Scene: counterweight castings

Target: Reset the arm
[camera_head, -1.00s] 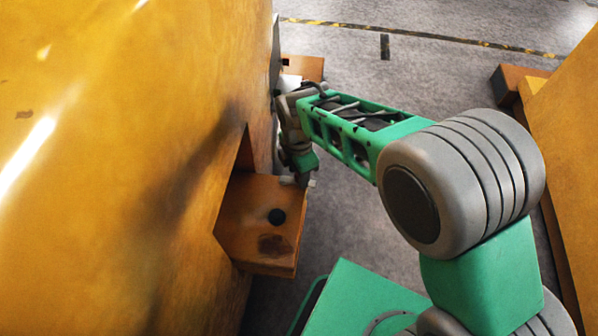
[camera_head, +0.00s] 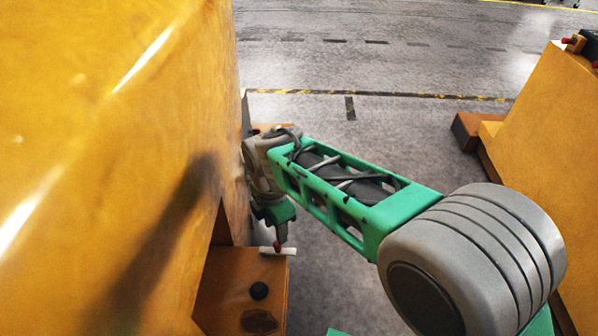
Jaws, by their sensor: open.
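My green and grey arm reaches from the lower right toward the large yellow casting (camera_head: 110,150) on the left. My gripper (camera_head: 279,249) is at the arm's far end, pointing down beside the casting's side face. It is small in the picture, with a pale bar and a small red part at its tip. It is just above or beside the far edge of an orange-brown block (camera_head: 238,290) that juts out from the casting. I cannot tell whether it touches the block. I see nothing held in it.
A second yellow casting (camera_head: 545,150) stands on the right, with an orange-brown foot (camera_head: 468,130) on the floor. The grey floor (camera_head: 400,130) between and beyond the castings is clear. A yellow-black line (camera_head: 390,95) crosses it. The left casting is close to my arm.

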